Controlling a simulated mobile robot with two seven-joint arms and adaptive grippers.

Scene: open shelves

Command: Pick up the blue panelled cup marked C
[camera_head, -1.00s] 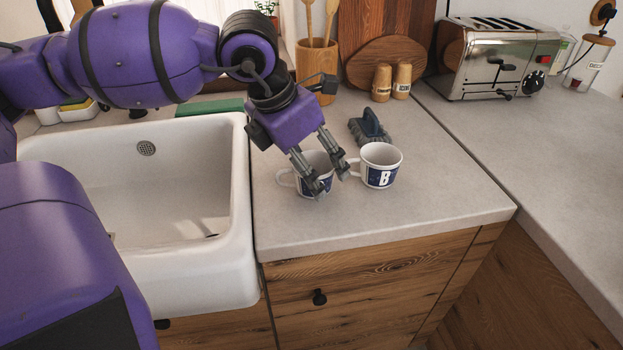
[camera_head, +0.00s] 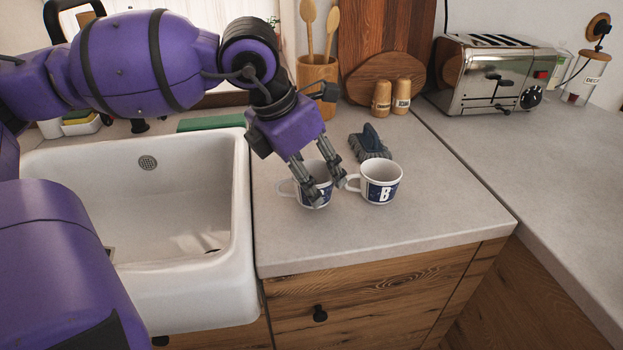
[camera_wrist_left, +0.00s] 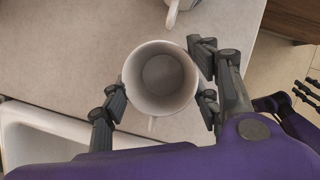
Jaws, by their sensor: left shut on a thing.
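A white-rimmed cup with blue panels (camera_head: 322,196) is at the front of the counter right of the sink. Its handle points left, and a finger covers most of its letter, so I cannot read it. In the left wrist view the cup (camera_wrist_left: 160,80) is seen from above, upright and empty, between the fingers (camera_wrist_left: 160,103). I cannot tell whether its base touches the counter. Dark fingers, apparently my right gripper (camera_wrist_left: 308,92), show at that view's right edge; their opening is unclear.
A similar cup marked B (camera_head: 381,183) stands close on the right, its handle near my finger. A dark brush (camera_head: 370,146) lies behind. The white sink (camera_head: 244,220) is on the left. A toaster (camera_head: 490,80) stands at back right.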

